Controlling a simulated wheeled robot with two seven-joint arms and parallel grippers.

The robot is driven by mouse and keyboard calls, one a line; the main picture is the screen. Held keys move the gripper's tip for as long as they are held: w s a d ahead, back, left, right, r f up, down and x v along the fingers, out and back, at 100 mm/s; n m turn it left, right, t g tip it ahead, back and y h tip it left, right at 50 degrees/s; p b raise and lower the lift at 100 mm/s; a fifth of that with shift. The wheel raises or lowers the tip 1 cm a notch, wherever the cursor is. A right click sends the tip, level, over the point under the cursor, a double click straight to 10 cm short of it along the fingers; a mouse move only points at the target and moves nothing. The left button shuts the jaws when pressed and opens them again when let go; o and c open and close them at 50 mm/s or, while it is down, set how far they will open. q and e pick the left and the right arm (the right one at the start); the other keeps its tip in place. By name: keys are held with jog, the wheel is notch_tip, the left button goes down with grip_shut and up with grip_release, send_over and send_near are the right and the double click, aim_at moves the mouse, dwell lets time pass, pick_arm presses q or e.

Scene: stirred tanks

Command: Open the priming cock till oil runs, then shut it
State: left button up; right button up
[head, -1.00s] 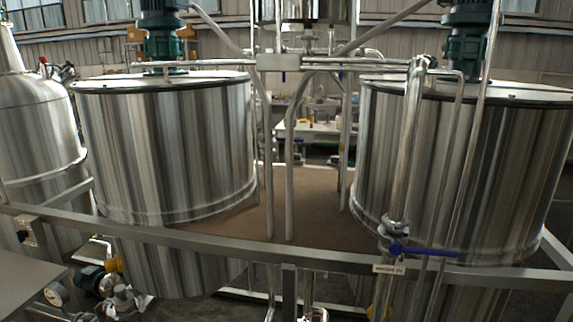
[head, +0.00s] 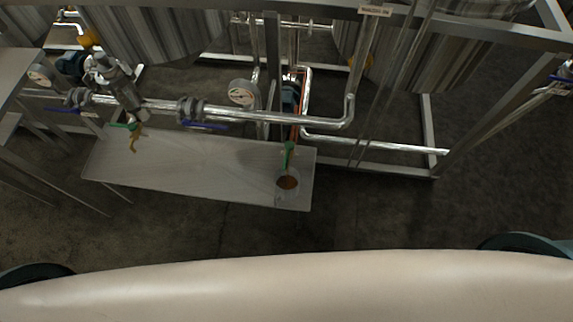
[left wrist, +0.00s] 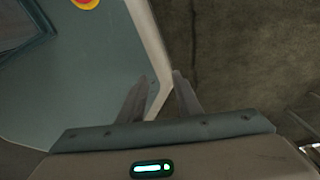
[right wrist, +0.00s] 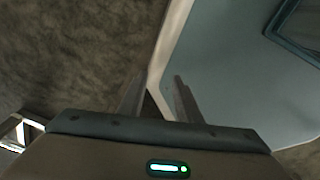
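A small cock with a green lever (head: 289,150) sits at the lower end of a thin copper-coloured pipe in the head view. A clear cup (head: 279,198) with brown content stands just below it on the metal shelf (head: 210,165). I cannot tell whether oil is running. Another green handle (head: 122,125), with a yellow-brown part below it, is at the shelf's left end; which cock is the priming one is not labelled legibly. My left gripper (left wrist: 161,76) and right gripper (right wrist: 159,77) are open and empty beside my own body. Neither shows in the head view.
Steel pipes with blue-handled valves (head: 204,125) and a round gauge (head: 243,93) run above the shelf. Frame rails and the tank bottoms (head: 150,35) are behind. A grey table (head: 15,75) is at the left. Floor (head: 380,215) is clear at the right.

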jog(key=shift+d, duration=0.15)
jog(key=shift+c, duration=0.3)
